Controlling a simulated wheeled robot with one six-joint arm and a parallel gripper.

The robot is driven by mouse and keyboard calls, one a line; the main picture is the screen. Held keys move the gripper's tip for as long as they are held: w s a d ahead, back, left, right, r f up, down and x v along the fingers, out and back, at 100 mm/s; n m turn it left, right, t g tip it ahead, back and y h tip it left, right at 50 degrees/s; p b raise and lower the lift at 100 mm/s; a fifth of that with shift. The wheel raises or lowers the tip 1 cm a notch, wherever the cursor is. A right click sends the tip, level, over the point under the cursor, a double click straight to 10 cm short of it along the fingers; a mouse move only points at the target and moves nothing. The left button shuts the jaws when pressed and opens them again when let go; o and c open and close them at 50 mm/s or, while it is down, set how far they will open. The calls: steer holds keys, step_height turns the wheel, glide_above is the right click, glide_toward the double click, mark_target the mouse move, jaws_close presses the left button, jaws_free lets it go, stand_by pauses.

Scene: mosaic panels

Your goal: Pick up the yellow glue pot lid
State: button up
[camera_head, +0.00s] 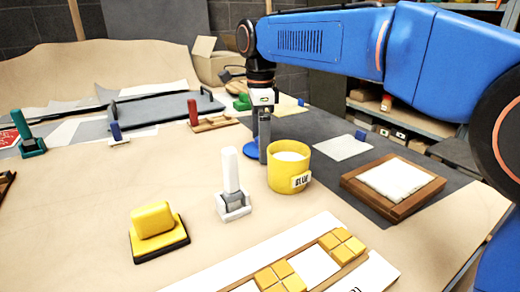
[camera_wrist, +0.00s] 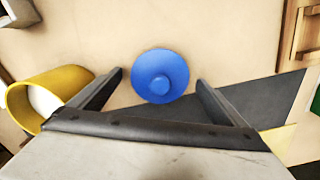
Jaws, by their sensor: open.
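A round blue lid with a knob (camera_wrist: 160,76) lies on the table next to the yellow glue pot (camera_head: 287,172). In the head view the lid (camera_head: 250,154) is partly hidden behind my gripper (camera_head: 264,150). My gripper is open, pointing down over the lid. In the wrist view the lid sits in the gap between the two fingertips (camera_wrist: 161,80), with space on both sides. The pot also shows in the wrist view (camera_wrist: 72,78), left of my left finger. It is uncovered, with white contents.
A white upright tool (camera_head: 232,182) stands left of the pot, and a yellow-handled block (camera_head: 157,230) lies nearer the front. A wooden frame (camera_head: 430,186) lies to the right.

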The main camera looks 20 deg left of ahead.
steer(key=c, duration=1.1)
steer(key=shift+r, duration=0.3)
steer(key=r, duration=0.9)
steer(key=shift+s+d+r, duration=0.2)
steer(key=shift+s+r, duration=0.1)
steer(key=s+d+r, duration=0.5)
steer(key=s+d, duration=0.5)
steer(key=s, duration=0.1)
steer(key=shift+w+a+f, duration=0.1)
steer(key=shift+f, duration=1.45)
steer(key=shift+w+a+f, duration=0.1)
steer(key=shift+f, duration=1.4)
